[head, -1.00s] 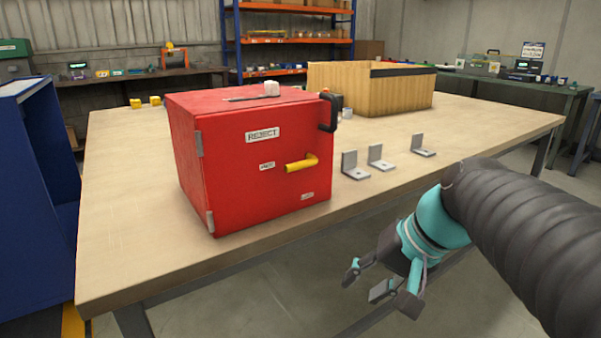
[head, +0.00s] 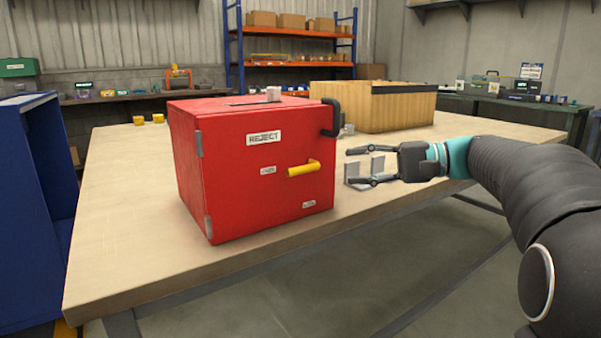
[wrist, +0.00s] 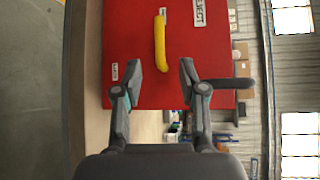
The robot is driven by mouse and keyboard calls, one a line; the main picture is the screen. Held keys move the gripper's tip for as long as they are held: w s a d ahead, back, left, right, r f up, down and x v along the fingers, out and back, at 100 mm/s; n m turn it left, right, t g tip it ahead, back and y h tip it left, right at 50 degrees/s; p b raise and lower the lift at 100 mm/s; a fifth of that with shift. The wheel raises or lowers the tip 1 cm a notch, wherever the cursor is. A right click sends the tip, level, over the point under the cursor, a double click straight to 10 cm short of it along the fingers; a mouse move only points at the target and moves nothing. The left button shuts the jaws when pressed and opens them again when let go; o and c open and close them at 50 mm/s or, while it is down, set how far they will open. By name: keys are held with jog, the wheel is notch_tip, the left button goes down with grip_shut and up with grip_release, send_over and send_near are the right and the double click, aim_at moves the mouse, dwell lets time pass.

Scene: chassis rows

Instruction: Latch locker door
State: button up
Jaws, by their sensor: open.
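The red locker (head: 240,200) stands on the table, its front door marked REJECT and flush with the box as far as I can see. A yellow handle (head: 303,169) sticks out on the door's right side, lying nearly level. A black grip (head: 331,117) is at the upper right edge. My gripper (head: 350,166) is open and empty, to the right of the door and apart from the handle, its fingers pointing left. In the wrist view, the yellow handle (wrist: 160,42) lies ahead, between the lines of the two open fingers (wrist: 160,80).
The wooden table (head: 130,240) has free room in front and left of the locker. Metal brackets stand behind my gripper, partly hidden. A wooden crate (head: 395,112) stands at the back. A blue cabinet (head: 35,200) is at the left.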

aim_at(306, 170)
jog(key=x, duration=1.1)
jog(key=shift+a, duration=0.3)
jog(key=shift+c, duration=0.2)
grip_shut()
